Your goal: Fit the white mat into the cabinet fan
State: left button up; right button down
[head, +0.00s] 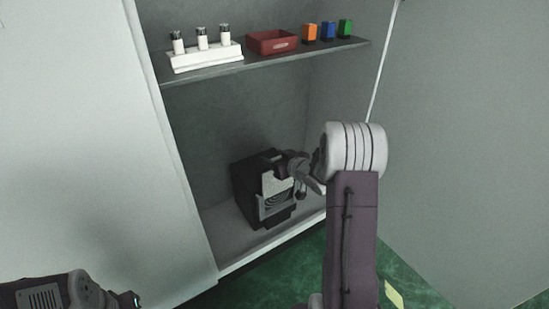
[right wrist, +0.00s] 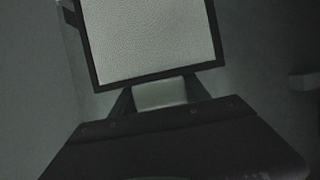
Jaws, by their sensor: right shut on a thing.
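The cabinet fan (head: 245,190) is a dark box on the cabinet floor, with a round grille low on its front. The white mat (head: 270,185) shows as a pale piece at the front of the fan, partly hidden by my right gripper (head: 301,184). In the right wrist view the mat (right wrist: 152,38) is a pale textured panel with a dark border. My right gripper (right wrist: 158,97) is shut on its pale lower part. I cannot tell how far it is seated. My left gripper (head: 128,299) is at the lower left, apart from the fan; its fingers are unclear.
The shelf (head: 215,72) above holds a white rack (head: 205,58) with three capped bottles, a red tray (head: 272,42) and orange (head: 310,33), blue (head: 328,30) and green (head: 345,28) blocks. Cabinet walls enclose the fan. A yellow piece (head: 393,294) lies on the green floor (head: 420,289).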

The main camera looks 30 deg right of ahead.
aim_at(287, 181)
jog(key=shift+f+b, duration=2.75)
jog(key=shift+f, duration=1.15)
jog(key=shift+c, duration=2.3)
grip_release()
jog(key=p+v, duration=0.1)
jog(key=v, duration=0.8)
jog(key=shift+r, duration=0.1)
